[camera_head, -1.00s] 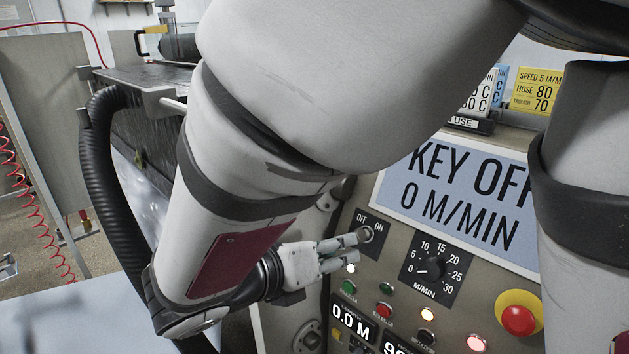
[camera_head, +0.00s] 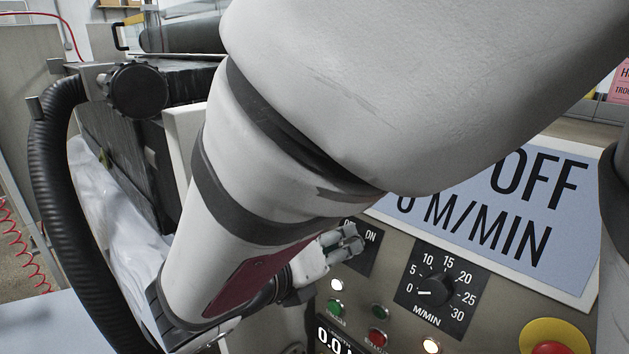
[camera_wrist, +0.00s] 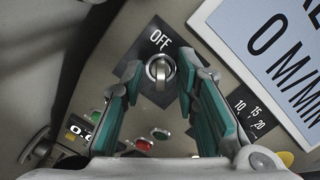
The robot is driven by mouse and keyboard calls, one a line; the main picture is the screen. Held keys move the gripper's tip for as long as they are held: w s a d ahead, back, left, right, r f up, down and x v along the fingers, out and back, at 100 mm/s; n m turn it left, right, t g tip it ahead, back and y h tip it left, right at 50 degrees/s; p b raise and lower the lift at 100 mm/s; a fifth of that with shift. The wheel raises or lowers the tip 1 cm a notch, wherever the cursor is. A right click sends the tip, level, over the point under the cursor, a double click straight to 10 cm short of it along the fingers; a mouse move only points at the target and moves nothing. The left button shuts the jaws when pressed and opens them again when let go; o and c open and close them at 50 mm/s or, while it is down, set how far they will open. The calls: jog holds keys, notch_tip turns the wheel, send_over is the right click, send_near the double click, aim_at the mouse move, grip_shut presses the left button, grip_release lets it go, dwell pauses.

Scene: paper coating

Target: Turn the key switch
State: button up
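The key switch (camera_wrist: 160,70) is a round metal lock with a key, on a dark plate marked OFF in the wrist view. Gaps show between the key and both fingers. In the head view my gripper (camera_head: 351,240) is partly hidden by my arm.
A sign (camera_head: 490,220) above the panel reads OFF and M/MIN. A speed dial (camera_head: 434,291) at 0 is right of the switch. Lit buttons sit below, and a red stop button (camera_head: 553,347) on yellow is lower right. A black hose (camera_head: 58,200) curves at left.

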jog(key=shift+b+x, duration=0.3)
jog(key=shift+x, duration=0.6)
grip_shut()
